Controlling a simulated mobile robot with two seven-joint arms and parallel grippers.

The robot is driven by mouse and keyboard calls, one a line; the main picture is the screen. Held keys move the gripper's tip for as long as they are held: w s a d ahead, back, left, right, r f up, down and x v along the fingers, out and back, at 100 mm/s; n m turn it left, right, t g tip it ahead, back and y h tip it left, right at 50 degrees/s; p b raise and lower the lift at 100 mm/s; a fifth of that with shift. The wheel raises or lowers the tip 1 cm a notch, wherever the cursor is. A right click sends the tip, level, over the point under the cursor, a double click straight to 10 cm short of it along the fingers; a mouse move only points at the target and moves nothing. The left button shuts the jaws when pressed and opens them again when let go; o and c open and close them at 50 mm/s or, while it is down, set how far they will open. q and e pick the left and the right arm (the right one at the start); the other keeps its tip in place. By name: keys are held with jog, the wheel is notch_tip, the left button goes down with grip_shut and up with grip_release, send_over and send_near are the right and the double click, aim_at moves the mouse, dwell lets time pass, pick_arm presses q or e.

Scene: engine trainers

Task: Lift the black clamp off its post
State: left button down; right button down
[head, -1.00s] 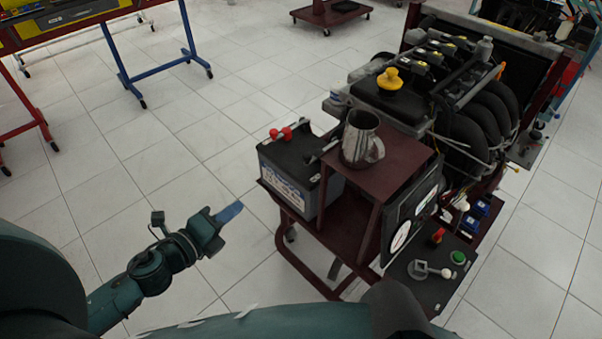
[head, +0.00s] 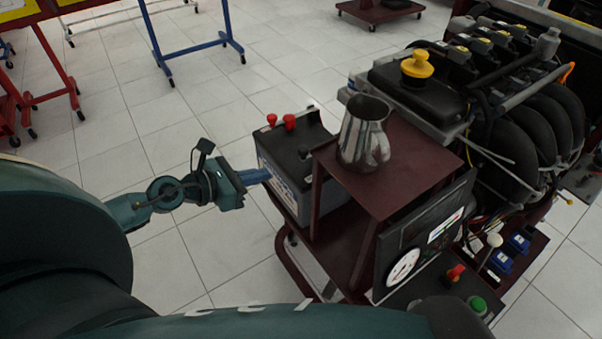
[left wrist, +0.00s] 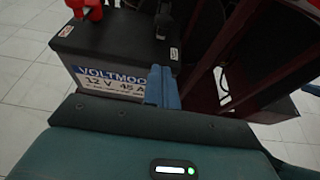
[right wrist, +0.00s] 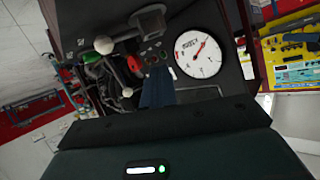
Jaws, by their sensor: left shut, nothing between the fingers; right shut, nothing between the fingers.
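The battery (head: 290,175) is a grey box with a black top, and it sits on the left of the dark red cart. A small black part that looks like the black clamp (left wrist: 162,24) stands on the battery top in the left wrist view. In the head view it is a small dark shape (head: 304,153) near the red shelf. My left gripper (head: 258,176) is shut and empty, just left of the battery. Its blue fingers (left wrist: 163,86) point at the battery's label side, below the clamp. My right gripper (right wrist: 157,87) is shut and empty, facing the gauge panel.
A metal jug (head: 365,135) stands on the raised red shelf (head: 420,165) beside the battery. The engine (head: 500,90) is behind. A white-knobbed lever (right wrist: 104,45) is near my right gripper.

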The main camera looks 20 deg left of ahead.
aim_at(294, 174)
pick_arm(q)
jog(key=shift+r, duration=0.1)
pick_arm(e)
jog(key=shift+r, duration=0.1)
pick_arm(q)
jog(key=p+x, duration=0.1)
jog(key=x, duration=0.8)
jog(key=shift+d, duration=0.1)
pick_arm(e)
jog(key=shift+w+a+f, duration=0.2)
jog(key=shift+a+f, duration=0.05)
pick_arm(q)
jog(key=shift+w+d, duration=0.2)
jog(key=shift+w, duration=0.2)
pick_arm(e)
jog(key=shift+r, duration=0.15)
jog(key=shift+s+g, duration=0.2)
jog(key=shift+g, duration=0.2)
pick_arm(q)
jog(key=shift+a, duration=0.1)
pick_arm(e)
jog(key=shift+d, duration=0.1)
